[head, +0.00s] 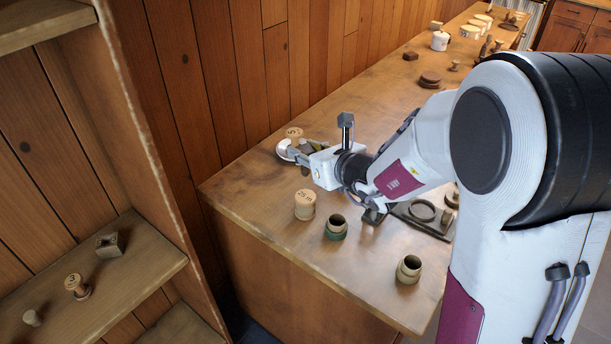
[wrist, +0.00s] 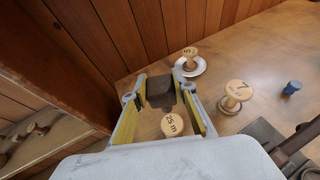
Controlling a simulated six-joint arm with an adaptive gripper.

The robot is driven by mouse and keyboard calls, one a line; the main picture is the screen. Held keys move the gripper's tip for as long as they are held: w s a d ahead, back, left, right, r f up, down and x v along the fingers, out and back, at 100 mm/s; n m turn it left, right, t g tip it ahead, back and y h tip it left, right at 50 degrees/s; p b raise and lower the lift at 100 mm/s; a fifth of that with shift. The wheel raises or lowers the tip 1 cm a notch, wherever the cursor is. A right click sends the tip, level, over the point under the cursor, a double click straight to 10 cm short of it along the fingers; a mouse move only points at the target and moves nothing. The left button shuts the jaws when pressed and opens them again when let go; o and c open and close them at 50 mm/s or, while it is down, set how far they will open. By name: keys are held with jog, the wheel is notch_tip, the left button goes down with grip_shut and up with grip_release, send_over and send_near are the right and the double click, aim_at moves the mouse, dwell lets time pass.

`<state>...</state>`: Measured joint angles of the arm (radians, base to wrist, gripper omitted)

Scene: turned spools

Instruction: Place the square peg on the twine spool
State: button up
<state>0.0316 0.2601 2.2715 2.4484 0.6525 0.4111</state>
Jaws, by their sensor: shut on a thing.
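My gripper (wrist: 160,95) is shut on a dark brown block, which looks like the square peg (wrist: 160,92). A pale spool with a wooden top marked "25 m" (head: 305,203) stands upright on the counter. No spool is clearly labelled as twine.
A spool marked "5" (wrist: 190,53) stands by a white saucer (wrist: 190,68). A spool marked "7" (wrist: 237,92) and a blue piece (wrist: 292,88) are to the right. A green spool (head: 336,228) and a cream one (head: 409,268) stand nearer. Shelves (head: 95,275) are at left.

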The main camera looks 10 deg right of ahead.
aim_at(308, 174)
jog(key=shift+f, duration=1.55)
jog(key=shift+f, duration=0.15)
jog(key=shift+f, duration=1.75)
jog(key=shift+f, duration=0.2)
jog(key=o, duration=1.1)
jog(key=shift+r, duration=0.2)
jog(key=shift+v, duration=3.8)
